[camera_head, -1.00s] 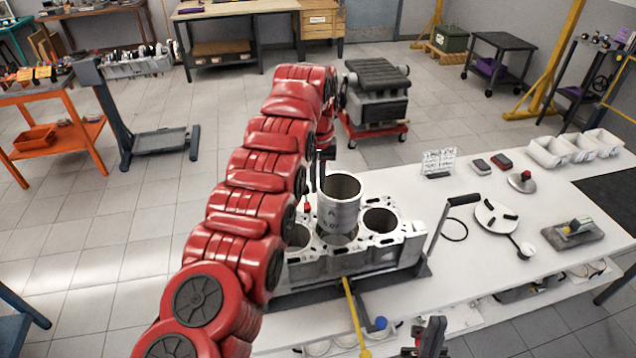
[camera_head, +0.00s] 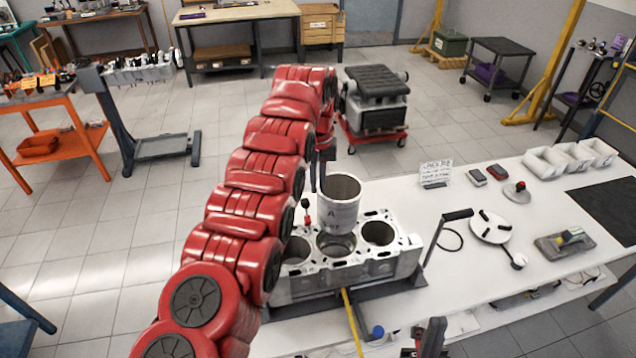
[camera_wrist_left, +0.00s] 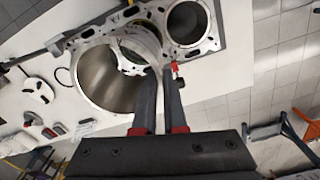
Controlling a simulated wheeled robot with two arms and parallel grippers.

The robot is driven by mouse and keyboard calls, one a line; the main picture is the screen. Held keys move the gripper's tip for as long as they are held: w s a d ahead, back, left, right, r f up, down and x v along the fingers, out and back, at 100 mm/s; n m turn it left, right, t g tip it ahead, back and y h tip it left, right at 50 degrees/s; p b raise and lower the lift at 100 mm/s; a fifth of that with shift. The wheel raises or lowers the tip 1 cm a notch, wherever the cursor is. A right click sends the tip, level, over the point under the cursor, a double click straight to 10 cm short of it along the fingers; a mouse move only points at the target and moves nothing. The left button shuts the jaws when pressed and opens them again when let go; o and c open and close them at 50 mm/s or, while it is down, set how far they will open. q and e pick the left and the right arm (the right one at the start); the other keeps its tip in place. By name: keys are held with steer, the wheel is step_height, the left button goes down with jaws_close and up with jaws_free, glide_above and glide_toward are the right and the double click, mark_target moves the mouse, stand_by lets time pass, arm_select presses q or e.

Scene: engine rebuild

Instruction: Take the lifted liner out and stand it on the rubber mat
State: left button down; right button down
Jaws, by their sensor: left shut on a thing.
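In the left wrist view, the fingers of my left gripper (camera_wrist_left: 158,85) meet the wall of the liner (camera_wrist_left: 105,80), whose open end faces the camera. The dark rubber mat (camera_head: 608,212) lies flat at the table's right end. My right gripper (camera_head: 432,338) shows partly at the bottom edge; its jaws are unclear.
A crank handle (camera_head: 450,222) rises right of the block. Between block and mat lie a round white plate (camera_head: 490,227) and a grey tool on a pad (camera_head: 566,242). A red-tipped rod (camera_head: 307,215) stands by the block.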

arm_select(q)
steer(key=shift+r+p, duration=1.35)
steer(key=shift+r, duration=0.25)
steer(key=shift+f, duration=0.1)
